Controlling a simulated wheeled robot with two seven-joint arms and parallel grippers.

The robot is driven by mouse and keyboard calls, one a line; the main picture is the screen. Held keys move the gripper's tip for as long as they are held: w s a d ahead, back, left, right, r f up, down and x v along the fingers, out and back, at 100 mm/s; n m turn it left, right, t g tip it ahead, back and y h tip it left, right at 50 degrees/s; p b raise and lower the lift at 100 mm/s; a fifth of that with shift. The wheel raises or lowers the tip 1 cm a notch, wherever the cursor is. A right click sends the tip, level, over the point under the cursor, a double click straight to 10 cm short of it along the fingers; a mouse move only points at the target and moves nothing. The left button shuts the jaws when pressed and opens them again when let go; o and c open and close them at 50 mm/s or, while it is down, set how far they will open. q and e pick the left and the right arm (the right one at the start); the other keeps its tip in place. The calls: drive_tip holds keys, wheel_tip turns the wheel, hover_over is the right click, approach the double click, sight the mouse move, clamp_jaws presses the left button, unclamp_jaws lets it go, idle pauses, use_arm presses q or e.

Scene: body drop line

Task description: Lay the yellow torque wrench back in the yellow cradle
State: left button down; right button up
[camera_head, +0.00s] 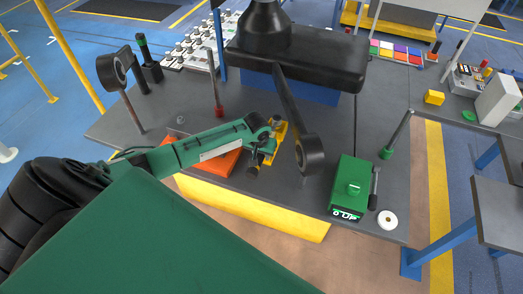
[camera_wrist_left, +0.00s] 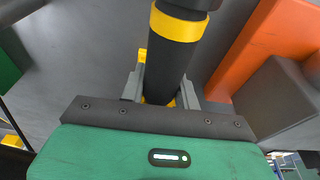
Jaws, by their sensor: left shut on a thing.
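The yellow torque wrench shows in the left wrist view as a thick black grip with a yellow band (camera_wrist_left: 178,25). My left gripper (camera_wrist_left: 163,92) is shut on it, a finger on each side. In the head view my left gripper (camera_head: 264,142) is over the yellow cradle (camera_head: 280,131), and a dark end of the wrench (camera_head: 253,164) points toward the table's near edge. Yellow parts of the cradle show beside and behind the grip in the wrist view (camera_wrist_left: 142,56). Whether the wrench touches the cradle is hidden. My right gripper is not in view.
An orange block (camera_head: 217,165) lies under my left forearm. A dark overhanging fixture (camera_head: 310,60) with a hanging arm stands just right of the cradle. Bare grey table lies between.

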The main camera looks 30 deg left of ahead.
use_arm(q)
drive_tip(key=shift+f, duration=0.65)
drive_tip(key=c, duration=0.9)
unclamp_jaws()
drive_tip(key=shift+c, duration=0.2)
drive_tip(key=shift+w+p+v, duration=0.2)
drive_tip(key=shift+p+v, duration=0.75)
drive_tip(key=shift+p, duration=0.05)
drive_tip(key=p+v, duration=0.2)
drive_tip(key=w+p+v, duration=0.1)
drive_tip(key=p+v, duration=0.1)
drive_tip(key=p, duration=0.1)
drive_tip(key=shift+s+a+r, duration=0.1)
drive_tip(key=shift+a+r, duration=0.05)
drive_tip(key=shift+r, duration=0.05)
drive_tip(key=shift+f, duration=0.1)
